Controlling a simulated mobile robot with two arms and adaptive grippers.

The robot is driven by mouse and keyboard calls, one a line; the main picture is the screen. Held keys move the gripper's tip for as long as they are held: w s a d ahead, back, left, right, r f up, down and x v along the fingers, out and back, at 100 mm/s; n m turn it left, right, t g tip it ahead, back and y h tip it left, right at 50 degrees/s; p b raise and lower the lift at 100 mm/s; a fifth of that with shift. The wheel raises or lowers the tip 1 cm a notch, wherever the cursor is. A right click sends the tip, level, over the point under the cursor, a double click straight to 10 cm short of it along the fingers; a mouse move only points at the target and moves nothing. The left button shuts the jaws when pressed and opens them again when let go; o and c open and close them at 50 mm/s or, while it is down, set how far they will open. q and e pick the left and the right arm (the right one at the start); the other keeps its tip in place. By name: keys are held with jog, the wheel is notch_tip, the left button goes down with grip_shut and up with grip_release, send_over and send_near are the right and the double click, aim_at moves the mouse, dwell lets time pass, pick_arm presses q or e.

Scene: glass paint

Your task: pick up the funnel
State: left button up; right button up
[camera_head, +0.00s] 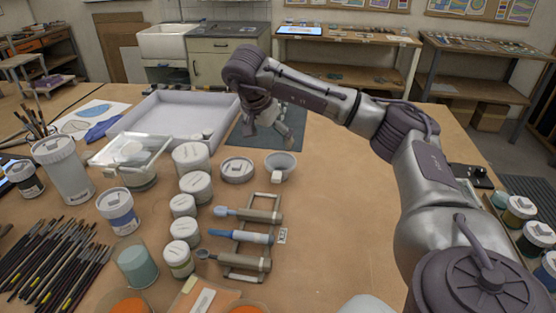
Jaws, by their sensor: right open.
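The funnel (279,166) is a pale grey-white cone with its wide mouth up. My left gripper is not in view.
Several white-lidded jars (184,206) stand left of the funnel. A rack of hand tools (248,236) lies in front of it. A large pale tray (160,102) and a dark mat (238,131) lie behind. Bare table (340,215) is to the right.

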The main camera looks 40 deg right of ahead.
jog(key=p, duration=0.1)
send_near(281, 167)
jog(key=shift+s+f, duration=0.3)
jog(key=shift+s, duration=0.25)
jog(key=p+x, duration=0.1)
jog(key=x, duration=0.3)
jog(key=shift+a+f, duration=0.15)
jog(key=shift+f, duration=0.05)
jog(key=p+x, duration=0.1)
jog(key=x, duration=0.2)
jog(key=shift+f, duration=0.25)
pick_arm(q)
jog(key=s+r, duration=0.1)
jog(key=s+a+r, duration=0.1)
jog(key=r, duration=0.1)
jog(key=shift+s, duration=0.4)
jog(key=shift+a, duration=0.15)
pick_arm(e)
jog(key=c, duration=1)
